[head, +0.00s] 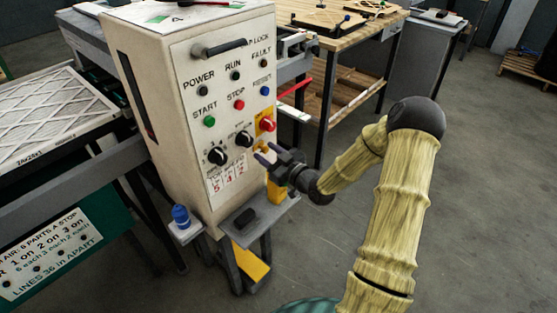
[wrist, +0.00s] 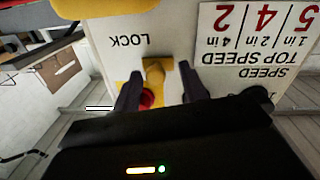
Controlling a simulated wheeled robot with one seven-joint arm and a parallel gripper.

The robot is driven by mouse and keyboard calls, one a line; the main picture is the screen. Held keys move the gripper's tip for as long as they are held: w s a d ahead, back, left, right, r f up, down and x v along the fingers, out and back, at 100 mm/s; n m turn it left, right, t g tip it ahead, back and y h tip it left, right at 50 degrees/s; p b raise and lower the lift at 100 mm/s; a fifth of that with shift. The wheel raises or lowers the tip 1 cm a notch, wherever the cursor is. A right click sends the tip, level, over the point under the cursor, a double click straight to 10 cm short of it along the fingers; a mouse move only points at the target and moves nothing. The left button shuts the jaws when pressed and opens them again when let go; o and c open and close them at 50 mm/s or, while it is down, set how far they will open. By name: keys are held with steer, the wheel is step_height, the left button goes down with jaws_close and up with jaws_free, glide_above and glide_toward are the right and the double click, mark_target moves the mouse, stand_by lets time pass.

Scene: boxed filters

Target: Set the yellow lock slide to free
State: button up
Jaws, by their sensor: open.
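The yellow lock slide (wrist: 153,72) shows in the wrist view on the pale cabinet face, beside the upside-down word LOCK. In the head view a little of it (head: 262,147) shows at the cabinet's right front edge, just beyond my fingertips. My gripper (head: 265,153) is open and points at the panel there. In the wrist view its two dark fingers (wrist: 163,88) stand on either side of the slide, with gaps visible. I cannot tell whether either finger touches it. A red rounded part (wrist: 147,98) shows by the left finger, partly hidden. Any FREE marking is not visible.
The control cabinet (head: 150,100) carries a red knob on yellow (head: 267,124) just above my gripper, and black dials (head: 244,139) to the left. A yellow part (head: 275,191) hangs below. A grey shelf with a black block (head: 245,218) juts out underneath.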

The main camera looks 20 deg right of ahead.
steer(key=b+v, duration=0.2)
steer(key=v, duration=1.5)
steer(key=shift+s, duration=0.1)
steer(key=s+a+r+m+g+h+p, duration=0.7)
steer(key=s+a+r+g+h+p, duration=0.1)
steer(key=s+a+r+g+p, duration=0.2)
step_height(320, 180, up, 2)
steer(key=s+g+p, duration=0.1)
steer(key=g, duration=0.2)
steer(key=shift+p, duration=0.35)
